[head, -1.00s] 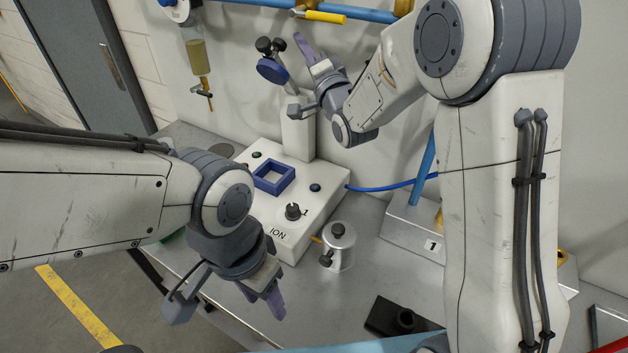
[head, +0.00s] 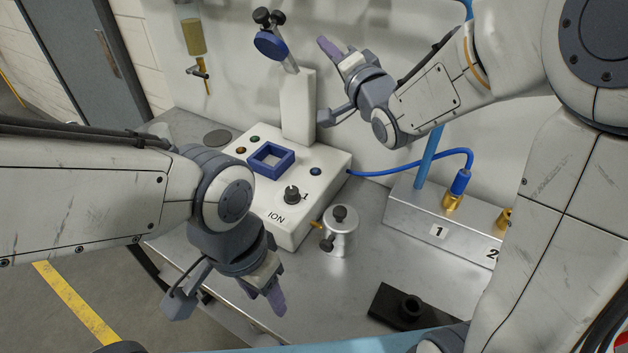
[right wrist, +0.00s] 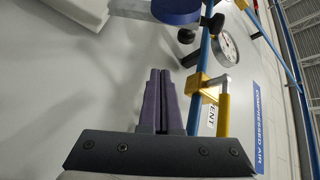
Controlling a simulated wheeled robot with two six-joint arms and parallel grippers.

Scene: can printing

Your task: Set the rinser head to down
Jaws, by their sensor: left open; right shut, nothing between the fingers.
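The rinser head (head: 270,46) is a blue disc with black knobs on a short grey arm. It is raised and tilted at the top of the white post (head: 299,106) of the ION box (head: 318,178). My right gripper (head: 327,46) is shut and empty, to the right of the rinser head and apart from it in the head view. In the right wrist view the shut purple fingers (right wrist: 160,76) point toward the blue disc (right wrist: 177,12), partly cut off at the top edge. My left gripper (head: 275,296) is open and empty, low over the front edge of the bench.
The box carries a blue square frame (head: 270,160) and a black knob (head: 291,194). A metal canister (head: 341,232) stands beside it. A blue hose (head: 420,175) runs to a metal block (head: 425,219) at right. A yellow-handled valve (right wrist: 223,108) shows on a blue pipe.

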